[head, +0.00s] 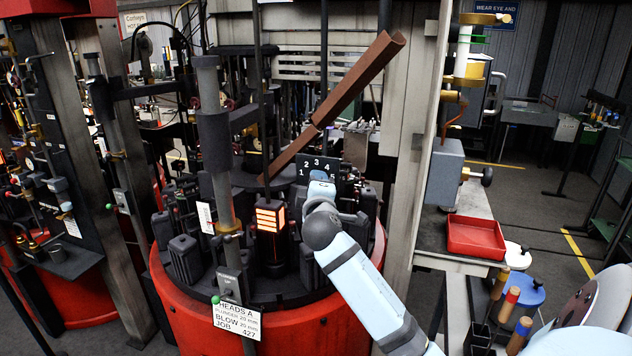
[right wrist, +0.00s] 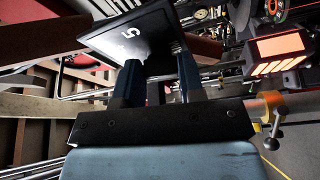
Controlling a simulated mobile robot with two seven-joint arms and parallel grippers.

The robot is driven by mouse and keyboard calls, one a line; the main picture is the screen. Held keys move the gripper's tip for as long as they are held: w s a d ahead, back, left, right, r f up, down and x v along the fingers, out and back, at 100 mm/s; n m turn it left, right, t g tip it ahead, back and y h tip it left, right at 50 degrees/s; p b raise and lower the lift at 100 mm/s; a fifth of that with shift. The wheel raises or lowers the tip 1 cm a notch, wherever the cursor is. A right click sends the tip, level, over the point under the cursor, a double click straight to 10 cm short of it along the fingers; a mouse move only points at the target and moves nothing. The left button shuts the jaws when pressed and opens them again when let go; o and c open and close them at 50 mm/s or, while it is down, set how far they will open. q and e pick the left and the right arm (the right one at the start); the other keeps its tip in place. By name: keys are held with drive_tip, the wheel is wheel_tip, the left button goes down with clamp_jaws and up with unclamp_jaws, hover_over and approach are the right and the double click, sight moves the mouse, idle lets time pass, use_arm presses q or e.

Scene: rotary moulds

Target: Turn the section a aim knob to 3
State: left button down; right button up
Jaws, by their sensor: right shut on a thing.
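The dark dial plate (head: 333,162) with white numbers 1 to 5 stands above the red-rimmed machine in the head view. In the right wrist view the plate (right wrist: 150,28) is tilted, and a 5 shows on it. My right gripper (head: 320,188) comes up from the lower right and is at the front of the plate. In the right wrist view my right gripper (right wrist: 158,68) has its two fingers against the plate's face, shut on the aim knob. The knob is mostly hidden by the gripper, so I cannot read its pointer. My left gripper is not in view.
A sign (head: 236,320) reading "HEADS A" hangs on the red machine rim (head: 290,325). Black moulds and a glowing orange mould (head: 270,218) stand left of my gripper. A brown slanted chute (head: 345,95) passes above. A red tray (head: 476,236) lies on the bench at right.

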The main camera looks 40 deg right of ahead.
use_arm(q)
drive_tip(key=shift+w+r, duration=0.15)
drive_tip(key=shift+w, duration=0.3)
use_arm(e)
drive_tip(key=shift+n+g+y, duration=0.3)
drive_tip(key=shift+n+y, duration=0.1)
drive_tip(key=shift+n, duration=0.7)
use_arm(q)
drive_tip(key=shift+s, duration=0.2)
use_arm(e)
drive_tip(key=o, duration=0.9)
drive_tip(key=shift+r, duration=0.1)
drive_tip(key=shift+o, duration=0.2)
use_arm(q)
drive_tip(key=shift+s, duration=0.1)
use_arm(e)
drive_tip(key=shift+r, duration=0.1)
